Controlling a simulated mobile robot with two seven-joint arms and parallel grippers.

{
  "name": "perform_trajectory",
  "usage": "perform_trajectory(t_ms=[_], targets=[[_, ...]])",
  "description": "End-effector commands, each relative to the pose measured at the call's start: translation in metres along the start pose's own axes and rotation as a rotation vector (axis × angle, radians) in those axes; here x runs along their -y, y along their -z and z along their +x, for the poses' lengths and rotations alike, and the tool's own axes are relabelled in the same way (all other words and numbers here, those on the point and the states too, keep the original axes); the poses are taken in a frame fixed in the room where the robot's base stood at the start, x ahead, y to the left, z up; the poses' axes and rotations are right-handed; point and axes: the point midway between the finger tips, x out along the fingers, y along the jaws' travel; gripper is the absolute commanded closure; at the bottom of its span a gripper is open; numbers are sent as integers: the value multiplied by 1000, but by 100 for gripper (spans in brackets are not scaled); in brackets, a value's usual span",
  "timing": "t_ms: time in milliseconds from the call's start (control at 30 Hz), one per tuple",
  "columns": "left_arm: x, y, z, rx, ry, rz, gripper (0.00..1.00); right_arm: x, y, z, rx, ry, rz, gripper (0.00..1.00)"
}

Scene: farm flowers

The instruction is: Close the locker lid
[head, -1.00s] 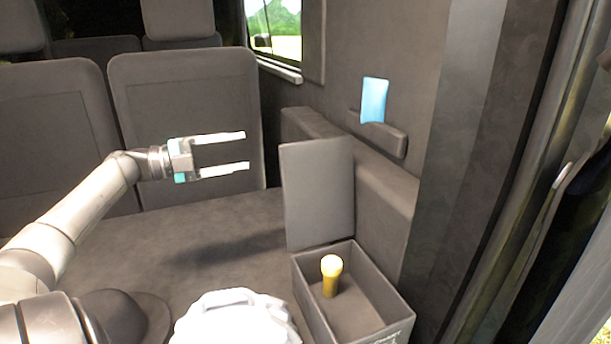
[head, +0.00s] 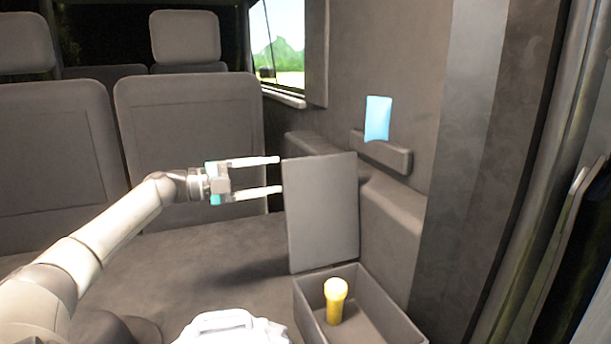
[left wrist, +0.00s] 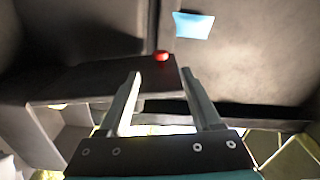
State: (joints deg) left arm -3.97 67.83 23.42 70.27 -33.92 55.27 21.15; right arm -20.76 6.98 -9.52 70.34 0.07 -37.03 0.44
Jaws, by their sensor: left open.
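The grey locker lid (head: 322,215) stands upright, open, at the back edge of the locker box (head: 385,318) in the head view. The box is open at the top and holds a yellow flashlight-like object with a pale top (head: 335,302). My left gripper (head: 280,174) is open and empty, its fingers pointing right. Its fingertips are at the lid's upper left edge; I cannot tell whether they touch it. In the left wrist view the open fingers (left wrist: 162,73) reach toward a dark flat panel (left wrist: 100,78), probably the lid. My right gripper is not in view.
A white rounded object with a handle (head: 228,326) stands left of the box. Grey seats (head: 190,140) stand behind. A blue packet (head: 377,118) is at the side wall above a ledge. A small red thing (left wrist: 162,56) shows in the wrist view. Floor left of the lid is clear.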

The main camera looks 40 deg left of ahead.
Motion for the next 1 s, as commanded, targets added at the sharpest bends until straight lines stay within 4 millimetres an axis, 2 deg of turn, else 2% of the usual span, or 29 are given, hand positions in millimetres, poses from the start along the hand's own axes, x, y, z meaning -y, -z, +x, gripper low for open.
perform_trajectory(t_ms=[433, 1000], targets=[[1, 0, 39, 0, 3, 2, 35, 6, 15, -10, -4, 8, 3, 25], [1, 0, 82, 1, 3, 0, 35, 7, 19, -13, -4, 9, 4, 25]])
